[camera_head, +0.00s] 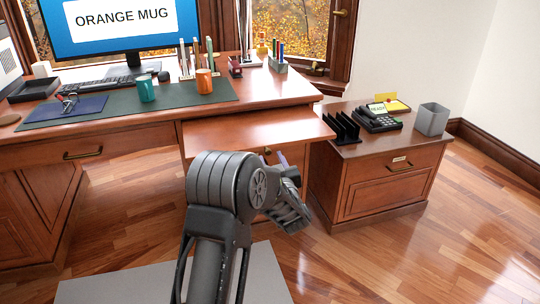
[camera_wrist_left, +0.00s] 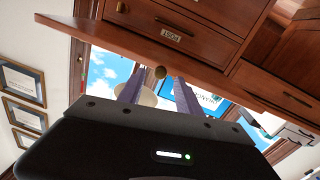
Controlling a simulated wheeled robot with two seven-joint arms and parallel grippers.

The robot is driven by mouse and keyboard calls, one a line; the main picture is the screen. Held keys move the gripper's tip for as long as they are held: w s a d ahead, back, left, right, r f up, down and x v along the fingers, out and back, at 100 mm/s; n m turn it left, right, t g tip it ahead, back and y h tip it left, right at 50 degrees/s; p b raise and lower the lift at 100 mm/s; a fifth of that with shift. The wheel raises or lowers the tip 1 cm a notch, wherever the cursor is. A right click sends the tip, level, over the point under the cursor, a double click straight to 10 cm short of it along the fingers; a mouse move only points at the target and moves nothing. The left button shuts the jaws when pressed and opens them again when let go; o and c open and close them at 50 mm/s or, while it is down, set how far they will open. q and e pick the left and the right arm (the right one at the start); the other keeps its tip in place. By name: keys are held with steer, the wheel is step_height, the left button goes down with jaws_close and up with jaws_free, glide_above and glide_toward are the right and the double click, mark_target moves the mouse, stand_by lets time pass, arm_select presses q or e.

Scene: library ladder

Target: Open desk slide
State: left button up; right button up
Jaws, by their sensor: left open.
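The desk slide (camera_head: 258,127) is a flat reddish-brown wooden board that sticks out from under the right part of the desk top. In the left wrist view the slide (camera_wrist_left: 105,40) runs slantwise across the tilted picture, with a small round brass knob (camera_wrist_left: 160,72) at its edge. My left gripper (camera_head: 290,160) is below and in front of the slide's front edge. Its two purplish fingers (camera_wrist_left: 153,84) are apart, with the knob showing between their tips. I cannot tell whether they touch it. My right gripper is in neither view.
The wooden desk (camera_head: 285,92) holds a monitor (camera_head: 120,45), an orange mug (camera_head: 204,82) and a teal mug (camera_head: 146,90). A low cabinet (camera_head: 390,188) with a phone (camera_head: 378,117) and a grey bin (camera_head: 432,120) stands at right. Wooden floor (camera_head: 400,250) is clear in front.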

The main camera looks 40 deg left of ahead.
arm_select(q)
steer(key=v, duration=0.5)
steer(key=shift+r+p, duration=0.1)
steer(key=shift+p, duration=0.2)
